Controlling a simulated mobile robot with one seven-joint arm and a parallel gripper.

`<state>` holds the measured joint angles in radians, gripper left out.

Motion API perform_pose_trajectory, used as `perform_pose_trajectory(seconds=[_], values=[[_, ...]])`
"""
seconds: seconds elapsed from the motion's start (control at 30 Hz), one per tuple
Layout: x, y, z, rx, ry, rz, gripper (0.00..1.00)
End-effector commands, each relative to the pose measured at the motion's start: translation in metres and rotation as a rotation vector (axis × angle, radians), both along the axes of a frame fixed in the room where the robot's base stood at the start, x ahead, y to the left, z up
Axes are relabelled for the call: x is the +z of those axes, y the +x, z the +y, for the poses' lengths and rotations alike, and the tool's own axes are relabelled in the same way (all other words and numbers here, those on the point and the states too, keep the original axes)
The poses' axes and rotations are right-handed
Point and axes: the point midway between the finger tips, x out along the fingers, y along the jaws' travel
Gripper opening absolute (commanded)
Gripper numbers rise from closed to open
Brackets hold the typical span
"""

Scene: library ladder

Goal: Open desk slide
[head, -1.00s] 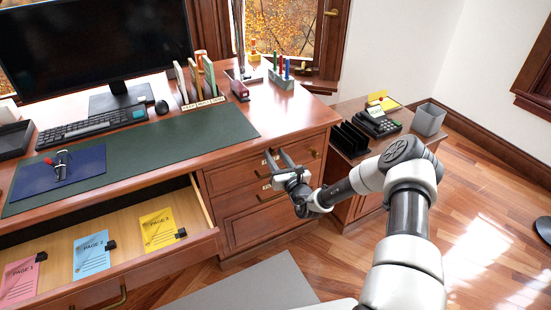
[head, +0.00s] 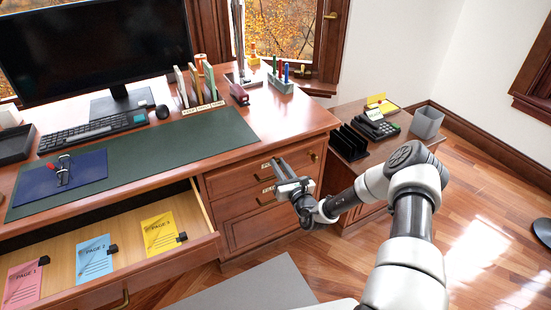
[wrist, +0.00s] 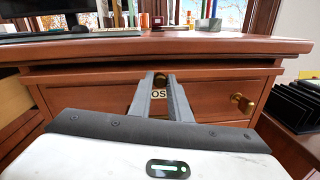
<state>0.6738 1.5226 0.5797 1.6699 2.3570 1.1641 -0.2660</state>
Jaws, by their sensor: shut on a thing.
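The wooden desk (head: 300,128) has a thin slide panel (wrist: 90,70) under its top edge, above a closed drawer (wrist: 205,95) on the right side. My gripper (head: 281,167) reaches the front of this right side, just below the desktop. In the wrist view, my gripper (wrist: 160,82) has its two fingers around a small brass knob (wrist: 160,77) at the height of the slide and the drawer's top. The jaws are shut on it. The fingers partly hide the knob and the label below it. I cannot tell how far the slide stands out.
A wide drawer (head: 200,250) stands open at the left, with pink, blue and yellow pages. The closed drawer has a brass knob (wrist: 242,102) to the right. A side cabinet (head: 345,180) with a black file rack stands right of the desk.

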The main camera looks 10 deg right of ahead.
Motion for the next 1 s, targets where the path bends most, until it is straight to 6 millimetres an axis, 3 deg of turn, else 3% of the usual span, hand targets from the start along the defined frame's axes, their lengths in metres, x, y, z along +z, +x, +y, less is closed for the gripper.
perform_pose_trajectory(seconds=[0.4,0.6,0.8,1.0], values=[[0.004,-0.121,-0.040,-0.005,0.003,0.007,0.00],[0.002,-0.169,-0.055,-0.003,0.003,0.004,0.00],[0.001,-0.199,-0.065,-0.002,0.001,0.003,0.00],[0.000,-0.211,-0.068,-0.001,0.001,0.003,0.00]])
